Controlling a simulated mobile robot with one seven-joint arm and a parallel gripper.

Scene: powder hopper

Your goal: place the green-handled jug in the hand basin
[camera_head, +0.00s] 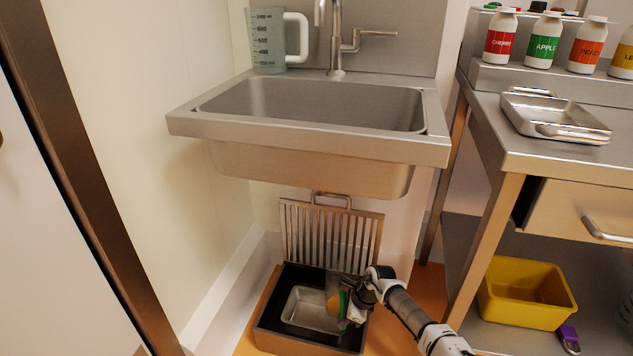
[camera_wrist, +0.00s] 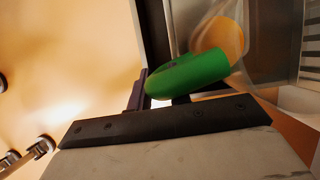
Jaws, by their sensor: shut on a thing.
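The hand basin (camera_head: 300,131) is a steel sink with a tap, in the upper middle of the head view. My gripper (camera_head: 349,304) is low down below the basin, over the dark open box on the floor. It is shut on the green handle of a clear jug (camera_head: 334,297). In the wrist view the green handle (camera_wrist: 190,72) lies at the fingers, with the see-through jug body (camera_wrist: 212,30) beyond it. Much of the jug is small or hidden in the head view, so its tilt is hard to tell.
A white-handled jug (camera_head: 268,42) stands on the basin's back left ledge. The dark box (camera_head: 298,343) holds a steel pan (camera_head: 305,311), with a metal grate (camera_head: 330,232) upright behind it. A steel bench (camera_head: 530,156) stands right, with a yellow tub (camera_head: 525,292) below. The basin looks empty.

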